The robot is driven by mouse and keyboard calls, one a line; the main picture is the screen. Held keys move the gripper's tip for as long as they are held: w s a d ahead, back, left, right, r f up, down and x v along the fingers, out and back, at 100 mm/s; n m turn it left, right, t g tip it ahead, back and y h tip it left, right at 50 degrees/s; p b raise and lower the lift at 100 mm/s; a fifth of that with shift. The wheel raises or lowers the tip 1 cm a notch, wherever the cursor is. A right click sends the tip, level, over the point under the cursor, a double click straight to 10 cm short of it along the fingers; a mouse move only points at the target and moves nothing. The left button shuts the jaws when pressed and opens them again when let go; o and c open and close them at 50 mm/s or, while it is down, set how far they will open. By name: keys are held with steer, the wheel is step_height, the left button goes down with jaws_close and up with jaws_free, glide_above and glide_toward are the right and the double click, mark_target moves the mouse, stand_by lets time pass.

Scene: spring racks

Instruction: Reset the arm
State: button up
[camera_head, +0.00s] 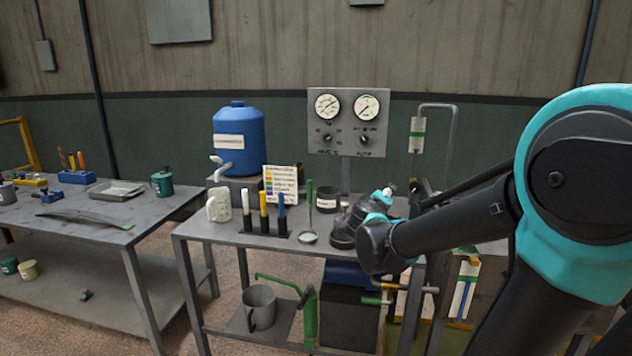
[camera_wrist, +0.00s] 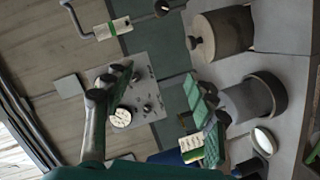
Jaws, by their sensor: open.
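My arm reaches in from the right of the head view, bent over the right part of the grey metal table (camera_head: 260,233). Its dark forearm comes toward the camera and hides much of my gripper (camera_head: 384,197). In the wrist view my gripper (camera_wrist: 155,100) has its two fingers spread well apart. Nothing is held between them. Behind the gap stands the gauge panel (camera_wrist: 146,75), which in the head view (camera_head: 348,122) rises at the table's back. A dark cup (camera_wrist: 252,100) lies to the right of the fingers, and it also shows in the head view (camera_head: 327,199).
A bent pipe stand (camera_head: 455,130) rises behind. A lidded pot (camera_wrist: 222,35) is near my wrist. Another table (camera_head: 75,215) stands left.

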steer(key=s+d+f+m+g+y, duration=0.1)
steer(key=s+d+f+m+g, duration=0.2)
steer(key=s+f, duration=0.45)
steer(key=s+d+f+m+g, duration=0.3)
steer(key=s+f+g, duration=0.1)
steer(key=s+f, duration=0.4)
steer(key=s+a+f+m+g+y, duration=0.2)
steer(key=s+a+f+g+y, duration=0.1)
steer(key=s+a+f+y, duration=0.2)
steer(key=s+a+f, duration=0.2)
steer(key=s+f, duration=0.2)
steer(key=s, duration=0.1)
steer(key=shift+s+f, duration=0.35)
steer(key=shift+f, duration=0.05)
steer(key=shift+c, duration=0.4)
